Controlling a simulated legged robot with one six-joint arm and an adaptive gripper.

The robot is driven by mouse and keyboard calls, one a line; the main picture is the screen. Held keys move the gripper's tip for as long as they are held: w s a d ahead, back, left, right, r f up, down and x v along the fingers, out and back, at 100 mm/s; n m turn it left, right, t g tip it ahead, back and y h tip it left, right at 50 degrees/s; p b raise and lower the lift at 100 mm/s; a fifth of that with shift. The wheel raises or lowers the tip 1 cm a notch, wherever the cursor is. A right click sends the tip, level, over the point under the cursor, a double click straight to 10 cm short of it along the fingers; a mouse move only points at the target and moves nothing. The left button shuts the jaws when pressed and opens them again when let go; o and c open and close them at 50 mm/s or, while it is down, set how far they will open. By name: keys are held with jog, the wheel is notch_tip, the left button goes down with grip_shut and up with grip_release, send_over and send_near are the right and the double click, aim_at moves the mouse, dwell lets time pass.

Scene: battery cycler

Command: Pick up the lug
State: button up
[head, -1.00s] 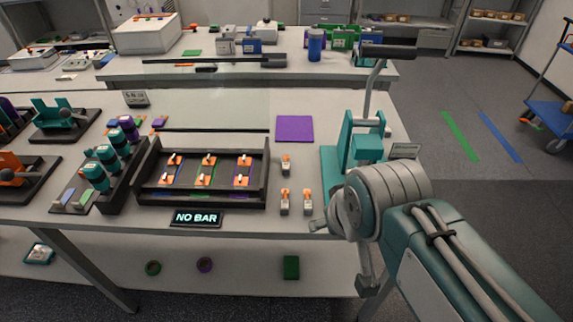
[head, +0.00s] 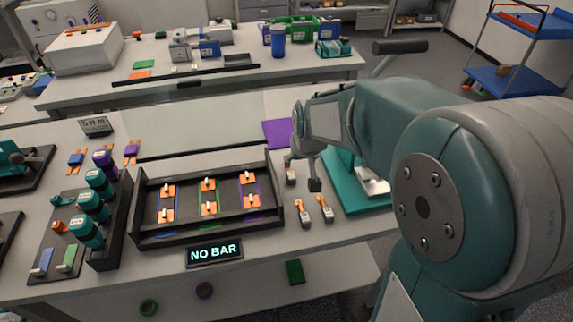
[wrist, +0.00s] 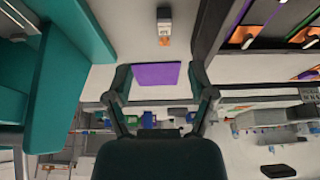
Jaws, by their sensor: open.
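Three small lug-like pieces, pale grey with orange, lie on the near table right of the black rack. Two front ones (head: 303,211) (head: 325,208) lie side by side. A third one (head: 290,173) is farther back, beside my gripper and partly covered by it. My gripper (head: 302,171) is open and low over the table there. In the wrist view my open gripper (wrist: 160,80) has nothing between its fingers. One lug (wrist: 164,27) shows beyond the fingertips, apart from them. I cannot tell which piece the task means.
The black rack (head: 140,210) with orange-ended pieces stands left of the lugs, behind the "NO BAR" display (head: 214,252). A teal fixture base (head: 345,190) is close on the right, partly behind my arm. A purple mat (head: 277,133) lies behind my gripper.

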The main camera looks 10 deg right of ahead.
jog(key=w+f, duration=0.1)
send_over(291, 175)
jog(key=s, duration=0.3)
jog(key=f, duration=0.4)
jog(key=shift+w+d+f, duration=0.25)
jog(key=shift+d+f, duration=0.05)
jog(key=shift+f, duration=0.05)
jog(key=x, duration=0.2)
jog(key=a+x, duration=0.1)
jog(key=x, duration=0.1)
jog(key=shift+w+f, duration=0.3)
jog(key=shift+w+d+f, duration=0.15)
jog(key=shift+d+f, duration=0.05)
jog(key=shift+f, duration=0.1)
jog(key=shift+d, duration=0.1)
jog(key=shift+c, duration=0.3)
grip_shut()
